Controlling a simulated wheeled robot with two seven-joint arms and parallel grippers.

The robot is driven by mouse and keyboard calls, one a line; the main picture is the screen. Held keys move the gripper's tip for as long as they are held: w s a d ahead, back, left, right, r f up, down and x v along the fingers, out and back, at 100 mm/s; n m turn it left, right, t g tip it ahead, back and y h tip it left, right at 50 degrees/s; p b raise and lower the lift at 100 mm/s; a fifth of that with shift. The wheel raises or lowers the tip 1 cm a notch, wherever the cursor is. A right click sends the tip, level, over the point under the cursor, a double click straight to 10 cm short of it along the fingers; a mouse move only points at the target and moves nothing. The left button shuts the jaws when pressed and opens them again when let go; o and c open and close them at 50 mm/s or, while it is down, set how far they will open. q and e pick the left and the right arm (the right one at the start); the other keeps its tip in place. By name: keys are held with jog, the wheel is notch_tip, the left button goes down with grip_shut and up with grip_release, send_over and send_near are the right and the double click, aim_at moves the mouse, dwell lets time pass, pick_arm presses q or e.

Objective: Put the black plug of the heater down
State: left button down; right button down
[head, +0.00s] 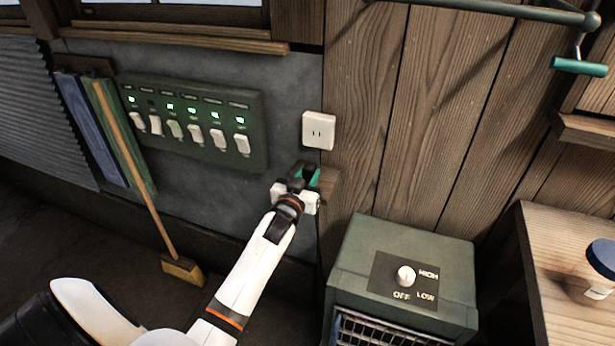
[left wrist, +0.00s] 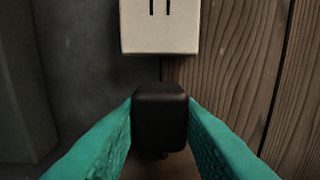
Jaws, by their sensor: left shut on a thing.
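My left gripper (head: 304,176) is shut on the black plug (left wrist: 160,116), which sits between its two teal fingers in the left wrist view. In the head view the plug is mostly hidden by the gripper. The gripper is just below the white wall outlet (head: 319,130), which also shows in the left wrist view (left wrist: 160,27). The plug is apart from the outlet slots. A small wooden ledge (head: 328,184) is at the wall beside the gripper. The green heater (head: 400,262) stands to the lower right, its white knob (head: 406,276) on top. My right gripper is not in view.
A green switch panel (head: 192,125) with several switches and lit green lamps is on the wall to the left. A broom (head: 182,270) leans below it. A wooden table (head: 545,235) stands at the right. A pipe rail (head: 490,10) crosses the top right.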

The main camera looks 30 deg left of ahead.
pick_arm(q)
jog(key=shift+f+b, duration=0.4)
jog(key=shift+f, duration=0.2)
jog(key=c, duration=1.1)
grip_release()
jog(key=shift+o, duration=0.2)
jog(key=shift+r, duration=0.1)
jog(key=shift+r+p, duration=0.55)
jog(key=shift+r, duration=0.15)
jog(key=v, duration=1.2)
jog(key=shift+b, duration=0.45)
